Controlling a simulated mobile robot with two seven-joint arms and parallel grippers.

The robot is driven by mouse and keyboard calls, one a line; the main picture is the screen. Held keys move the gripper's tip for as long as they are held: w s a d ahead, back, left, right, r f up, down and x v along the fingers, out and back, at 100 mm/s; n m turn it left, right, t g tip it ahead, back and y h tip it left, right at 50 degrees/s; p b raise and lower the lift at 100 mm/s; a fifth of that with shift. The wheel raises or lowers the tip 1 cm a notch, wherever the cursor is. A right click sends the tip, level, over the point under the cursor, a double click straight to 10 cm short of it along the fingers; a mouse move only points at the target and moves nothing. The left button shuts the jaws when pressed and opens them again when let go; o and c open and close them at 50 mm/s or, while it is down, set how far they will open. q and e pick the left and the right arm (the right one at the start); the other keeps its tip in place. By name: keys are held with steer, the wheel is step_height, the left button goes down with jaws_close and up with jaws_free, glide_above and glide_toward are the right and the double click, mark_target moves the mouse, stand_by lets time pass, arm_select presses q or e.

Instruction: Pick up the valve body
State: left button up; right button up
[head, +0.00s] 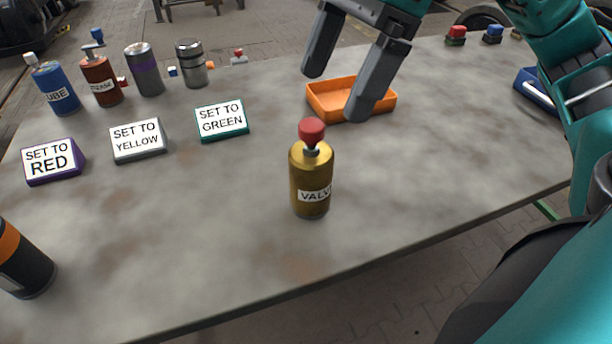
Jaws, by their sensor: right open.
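The valve body (311,178) is a brass-coloured cylinder with a red knob on a short neck and a white label that reads "VALV". It stands upright on the grey table, near the middle of the head view. My right gripper (338,92) is open and empty, with its dark fingers pointing down. It is above and behind the valve body, in front of part of the orange tray, and does not touch the valve body. My left gripper is not in view.
An orange tray (385,104) lies behind the valve body. Signs for red (52,162), yellow (138,140) and green (221,121) stand to the left, with several canisters behind. A dark cylinder (22,262) stands at front left. A blue tray (530,88) is at right.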

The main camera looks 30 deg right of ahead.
glide_above(307, 154)
steer(key=d, duration=0.2)
step_height(307, 154, down, 4)
steer(key=shift+s+f+b, duration=0.1)
steer(key=shift+s+b, duration=0.05)
steer(key=shift+b, duration=0.2)
steer(key=shift+b+x, duration=0.6)
steer(key=shift+x, duration=2.15)
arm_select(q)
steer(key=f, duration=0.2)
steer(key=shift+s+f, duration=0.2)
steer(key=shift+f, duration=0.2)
arm_select(e)
steer(key=c, duration=0.7)
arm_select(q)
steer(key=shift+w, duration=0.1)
arm_select(e)
steer(key=c, duration=0.9)
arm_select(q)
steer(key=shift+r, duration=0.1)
arm_select(e)
steer(key=shift+o, duration=0.2)
